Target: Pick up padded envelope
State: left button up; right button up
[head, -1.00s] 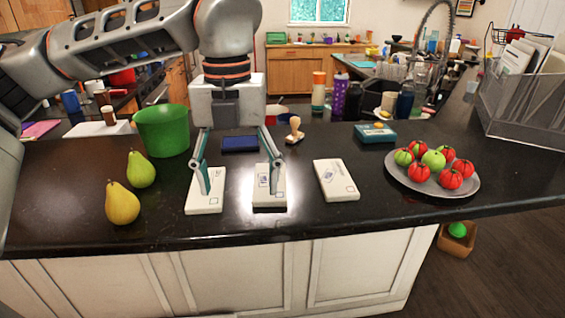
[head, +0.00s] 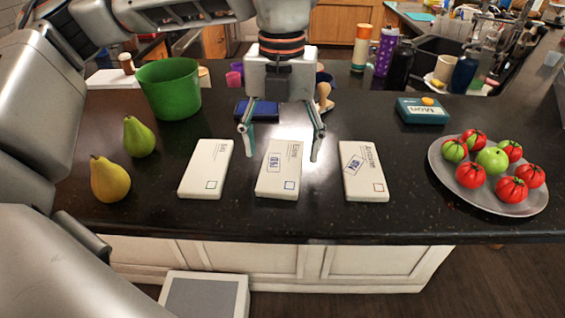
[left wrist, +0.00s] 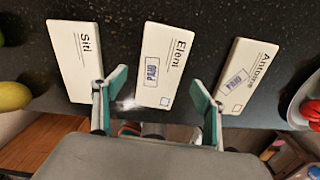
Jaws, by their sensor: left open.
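Three flat white padded envelopes lie apart in a row on the dark counter. The left envelope (head: 207,168) reads "Siti" in the left wrist view (left wrist: 75,60). The middle envelope (head: 279,172) reads "Eleni" with a blue PAID stamp, also clear in the left wrist view (left wrist: 163,65). The right envelope (head: 363,172) has a PAID stamp and a name hard to read; it also shows in the left wrist view (left wrist: 247,75). My left gripper (head: 281,152) is open and empty, its fingers on either side of the middle envelope's far end. My right gripper is not in view.
Two pears (head: 111,180) and a green bucket (head: 169,88) stand at left. A blue stamp pad (head: 256,110) and a wooden stamp (head: 323,97) are behind the gripper. A teal box (head: 422,111) and a plate (head: 440,172) of tomatoes are at right.

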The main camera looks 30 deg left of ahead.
aim_at(282, 166)
pick_arm(q)
jog(key=shift+f, duration=1.35)
jog(key=c, duration=1.1)
jog(key=shift+r, duration=0.1)
jog(key=shift+c, duration=0.2)
